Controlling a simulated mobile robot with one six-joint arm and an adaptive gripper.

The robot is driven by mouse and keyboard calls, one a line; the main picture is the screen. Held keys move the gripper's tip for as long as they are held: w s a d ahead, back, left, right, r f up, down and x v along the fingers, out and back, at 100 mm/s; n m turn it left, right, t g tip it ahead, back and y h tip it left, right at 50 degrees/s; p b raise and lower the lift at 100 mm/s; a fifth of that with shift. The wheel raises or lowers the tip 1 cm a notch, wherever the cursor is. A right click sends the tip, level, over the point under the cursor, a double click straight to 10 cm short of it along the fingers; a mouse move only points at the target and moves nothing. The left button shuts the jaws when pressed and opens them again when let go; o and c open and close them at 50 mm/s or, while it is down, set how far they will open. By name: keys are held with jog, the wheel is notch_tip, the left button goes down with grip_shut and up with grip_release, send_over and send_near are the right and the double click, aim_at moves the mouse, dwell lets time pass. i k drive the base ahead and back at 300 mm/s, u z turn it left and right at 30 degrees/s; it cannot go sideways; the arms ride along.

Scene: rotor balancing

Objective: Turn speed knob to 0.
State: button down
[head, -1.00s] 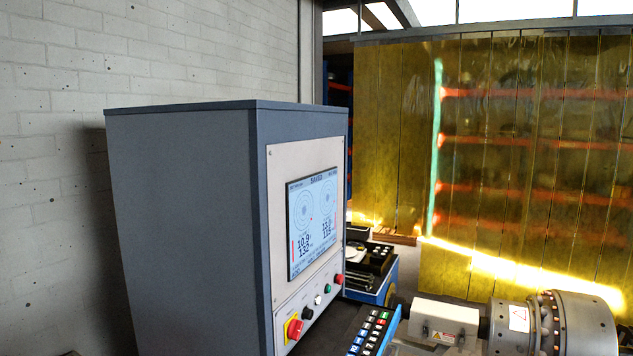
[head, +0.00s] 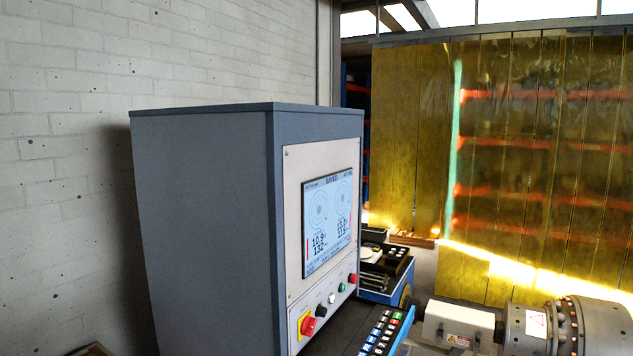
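A grey control cabinet (head: 205,225) stands in the middle of the head view, its light front panel (head: 293,215) facing right. A row of controls runs along the bottom of the panel. A red rotary switch on a yellow plate (head: 307,325) is at the left end. A black knob (head: 321,311) sits just right of it; its pointer and scale are too small to read, and I cannot tell whether it is the speed knob. Then come a white button (head: 332,298), a green button (head: 341,287) and a red button (head: 353,278). My gripper is not in view.
A lit screen (head: 328,222) shows two dials and numbers. A keyboard (head: 382,332) juts out below the panel. A machine with a large round grey part (head: 590,325) stands at the lower right. A yellow strip curtain (head: 500,150) hangs behind. A brick wall (head: 60,180) is left.

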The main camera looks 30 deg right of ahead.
aim_at(322, 311)
jog(key=u, duration=0.4)
jog(key=k, duration=1.45)
jog(key=z, duration=0.75)
jog(key=i, duration=1)
jog(key=z, duration=0.05)
